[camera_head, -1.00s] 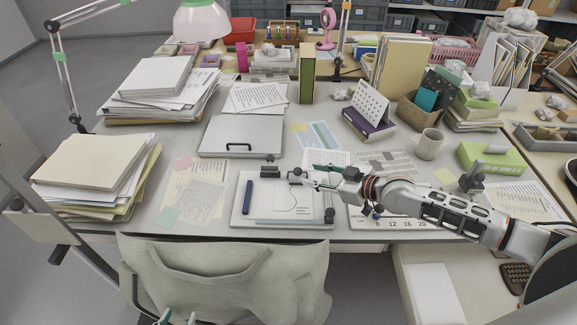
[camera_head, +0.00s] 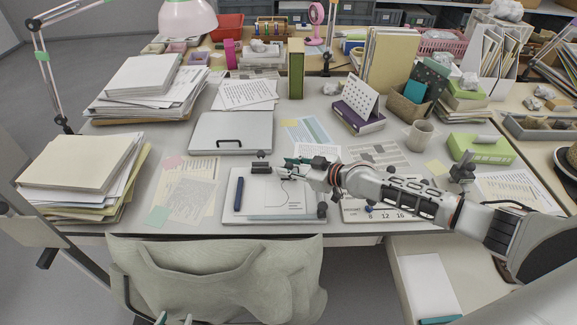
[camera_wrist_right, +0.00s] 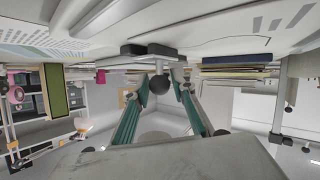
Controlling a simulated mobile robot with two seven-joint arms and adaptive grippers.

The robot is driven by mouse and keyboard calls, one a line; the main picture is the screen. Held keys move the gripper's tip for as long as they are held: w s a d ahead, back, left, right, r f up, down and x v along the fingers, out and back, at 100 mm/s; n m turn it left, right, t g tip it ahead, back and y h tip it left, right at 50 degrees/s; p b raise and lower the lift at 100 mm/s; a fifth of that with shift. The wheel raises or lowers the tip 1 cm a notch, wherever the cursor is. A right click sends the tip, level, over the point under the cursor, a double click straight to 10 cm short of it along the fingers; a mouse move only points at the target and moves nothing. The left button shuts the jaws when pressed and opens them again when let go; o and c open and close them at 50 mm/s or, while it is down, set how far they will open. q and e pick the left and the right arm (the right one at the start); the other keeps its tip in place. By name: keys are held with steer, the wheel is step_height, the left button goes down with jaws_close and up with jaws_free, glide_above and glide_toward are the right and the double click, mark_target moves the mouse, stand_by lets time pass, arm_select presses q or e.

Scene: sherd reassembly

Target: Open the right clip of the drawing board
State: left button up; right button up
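The drawing board (camera_head: 240,212) is a pale board lying flat at the front of the desk, with a paper sheet and a dark blue pen (camera_head: 239,193) on it. A black clip (camera_head: 261,164) sits at its far edge; another dark knobbed part (camera_head: 321,211) is at its right edge. My right gripper (camera_head: 291,171) reaches in from the right, low over the far part of the board. In the right wrist view, a black ball knob (camera_wrist_right: 158,86) below the dark clip pads (camera_wrist_right: 150,50) shows between my teal fingers, which look apart; contact is unclear. My left gripper (camera_head: 174,319) is open and empty at the bottom edge.
A closed grey case (camera_head: 232,132) lies behind the board. Paper stacks (camera_head: 80,165) stand at the left. A chair with a cloth (camera_head: 215,270) is in front.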

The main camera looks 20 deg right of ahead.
jaws_close()
